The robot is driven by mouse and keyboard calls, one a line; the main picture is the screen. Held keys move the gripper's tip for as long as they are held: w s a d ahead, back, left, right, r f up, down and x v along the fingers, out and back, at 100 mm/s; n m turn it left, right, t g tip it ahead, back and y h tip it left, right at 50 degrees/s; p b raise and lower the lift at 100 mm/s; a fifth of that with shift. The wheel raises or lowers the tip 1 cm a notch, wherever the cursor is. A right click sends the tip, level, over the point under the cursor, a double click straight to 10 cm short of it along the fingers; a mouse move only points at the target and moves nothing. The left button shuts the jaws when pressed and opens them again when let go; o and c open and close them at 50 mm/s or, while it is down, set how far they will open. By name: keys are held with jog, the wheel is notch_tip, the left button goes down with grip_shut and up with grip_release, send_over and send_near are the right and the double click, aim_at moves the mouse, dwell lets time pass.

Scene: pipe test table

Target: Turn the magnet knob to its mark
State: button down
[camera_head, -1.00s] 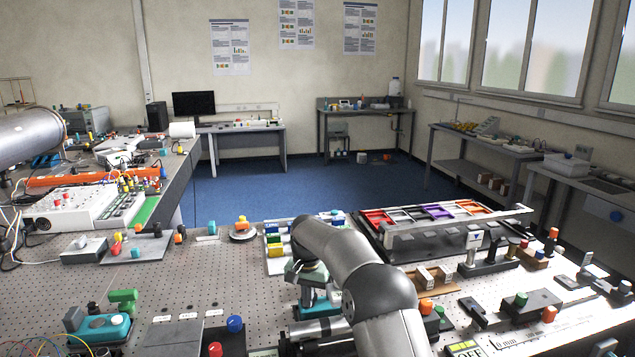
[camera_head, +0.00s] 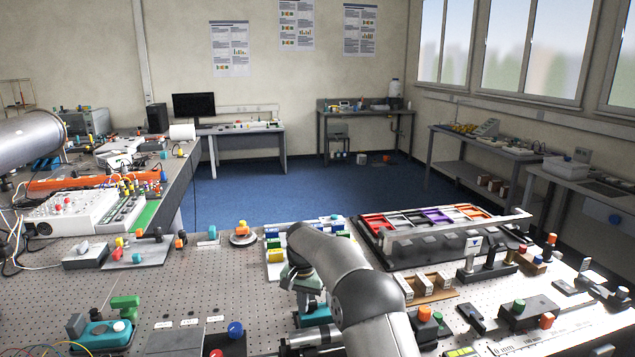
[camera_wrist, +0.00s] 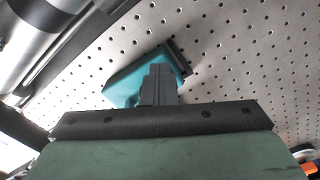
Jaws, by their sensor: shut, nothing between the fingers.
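My gripper (camera_wrist: 158,82) shows in the wrist view with its dark fingers together and nothing between them. A teal block (camera_wrist: 125,84) lies just beyond the fingertips, partly covered by them; I cannot tell whether they touch. No magnet knob or mark can be made out for certain. A knob may be hidden by my gripper or arm.
A silver cylinder (camera_wrist: 26,38) lies left of the teal block. A blue knob (camera_head: 235,329) stands left of my arm. The perforated table (camera_head: 200,278) is fairly clear left of my gripper.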

jog(key=shift+s+a, duration=0.1)
jog(key=shift+s, duration=0.05)
jog(key=shift+s+a, duration=0.1)
jog(key=shift+s, duration=0.15)
notch_tip(320, 180, up, 6)
jog(key=p, duration=0.3)
dwell(0.3)
